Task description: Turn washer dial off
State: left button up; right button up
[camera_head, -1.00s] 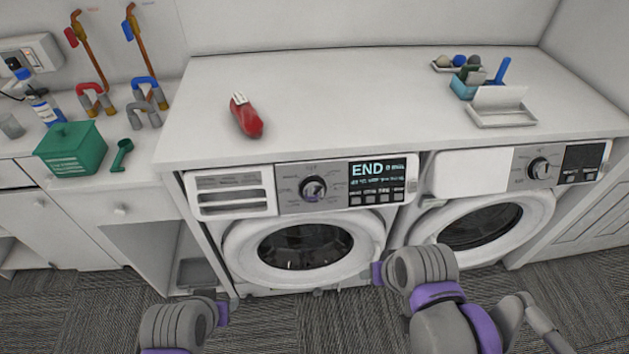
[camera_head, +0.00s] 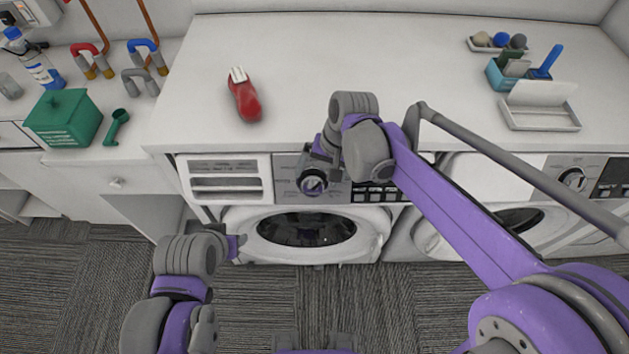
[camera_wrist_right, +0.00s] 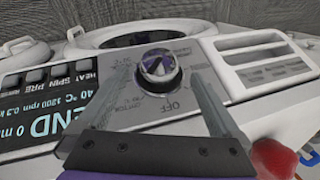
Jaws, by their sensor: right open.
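The washer dial (camera_head: 313,183) is a dark, silver-faced round knob on the left washer's (camera_head: 225,178) control panel. In the right wrist view the dial (camera_wrist_right: 158,66) shows upside down, with the word OFF printed beside it. My right gripper (camera_head: 322,160) is at the panel, just above the dial in the head view. In the right wrist view its two fingers (camera_wrist_right: 153,95) are spread, with the dial beyond and between them; contact cannot be made out. My left gripper (camera_head: 238,246) hangs in front of the left washer's lower left; its fingers are unclear.
The display (camera_wrist_right: 55,115) reads END beside the dial. A red object (camera_head: 244,97) lies on the counter (camera_head: 350,50) above. A second washer (camera_head: 520,215) stands to the right. A green box (camera_head: 64,118) and green scoop (camera_head: 117,127) sit on the left counter.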

aim_at(308, 182)
pick_arm(q)
jog(key=shift+f, duration=0.15)
pick_arm(e)
jog(key=shift+x, duration=2.3)
jog(key=shift+w+d, duration=0.1)
jog(key=shift+c, duration=0.2)
jog(key=c, duration=1.2)
pick_arm(q)
jog(key=shift+f, duration=0.1)
pick_arm(e)
jog(key=shift+h, duration=0.3)
jog(key=n+h, duration=0.1)
jog(key=n+h+b, duration=0.1)
jog(key=h, duration=0.1)
jog(key=shift+a, duration=0.4)
pick_arm(q)
jog(key=f+b, duration=0.1)
jog(key=f, duration=0.1)
jog(key=s+f+b, duration=0.1)
jog(key=shift+s+f, duration=0.15)
jog(key=shift+f, duration=0.2)
pick_arm(e)
jog(key=n+h, duration=0.1)
jog(key=h, duration=0.1)
jog(key=n+h, duration=0.1)
jog(key=h, duration=0.1)
jog(key=shift+a+f, duration=0.1)
jog(key=shift+a, duration=0.1)
pick_arm(q)
jog(key=shift+f, duration=0.1)
